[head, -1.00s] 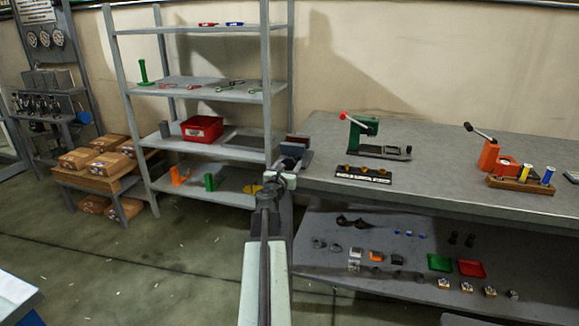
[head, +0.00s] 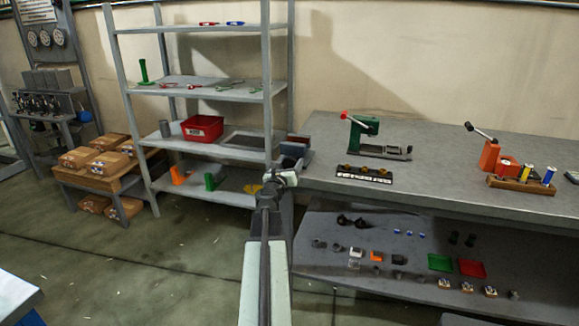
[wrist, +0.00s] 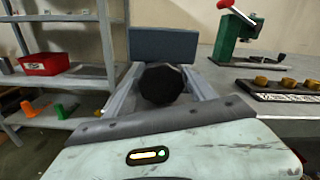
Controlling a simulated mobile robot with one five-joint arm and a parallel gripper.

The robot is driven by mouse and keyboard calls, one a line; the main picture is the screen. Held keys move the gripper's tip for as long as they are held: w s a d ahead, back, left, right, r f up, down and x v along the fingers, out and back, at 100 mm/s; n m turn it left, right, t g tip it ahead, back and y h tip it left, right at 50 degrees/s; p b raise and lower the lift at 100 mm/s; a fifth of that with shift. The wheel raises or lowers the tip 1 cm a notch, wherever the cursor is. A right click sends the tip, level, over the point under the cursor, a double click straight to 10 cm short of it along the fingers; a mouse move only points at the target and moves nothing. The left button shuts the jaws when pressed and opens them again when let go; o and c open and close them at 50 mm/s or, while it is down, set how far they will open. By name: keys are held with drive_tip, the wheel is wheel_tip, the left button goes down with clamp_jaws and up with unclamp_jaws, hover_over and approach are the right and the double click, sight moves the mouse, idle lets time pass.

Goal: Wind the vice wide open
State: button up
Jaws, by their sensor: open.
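The vice (head: 294,149) sits at the left end of the grey bench, a small dark blue-grey body partly hidden by my gripper in the head view. In the wrist view its blue-grey block (wrist: 163,45) stands straight ahead. A black round knob (wrist: 160,86) faces me in front of that block. My gripper (head: 286,170) is at the bench's left edge in front of the vice. In the wrist view my gripper (wrist: 160,70) is open, with one grey finger on each side of the knob. Whether the fingers touch the knob cannot be told.
A green press with a red-tipped lever (head: 365,130) and a black rack (head: 364,174) stand right of the vice. An orange lever device (head: 490,155) is farther right. A grey shelf unit (head: 225,93) with a red bin (head: 202,128) stands close on the left.

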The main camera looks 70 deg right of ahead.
drive_tip(key=shift+s, duration=0.15)
drive_tip(key=m, duration=0.3)
drive_tip(key=a, duration=0.8)
drive_tip(key=w+a+r+n+t+y+p, duration=0.1)
drive_tip(key=w+a+n+t, duration=0.4)
drive_tip(key=w, duration=0.7)
drive_tip(key=w+a+r+n+t+y+p, duration=0.2)
drive_tip(key=w+a+n, duration=0.5)
drive_tip(key=w, duration=0.4)
drive_tip(key=shift+w+r+n+t+y+p, duration=0.4)
drive_tip(key=shift+r+t+p, duration=0.6)
drive_tip(key=shift+t, duration=0.6)
drive_tip(key=shift+a+r, duration=0.1)
drive_tip(key=shift+a, duration=0.05)
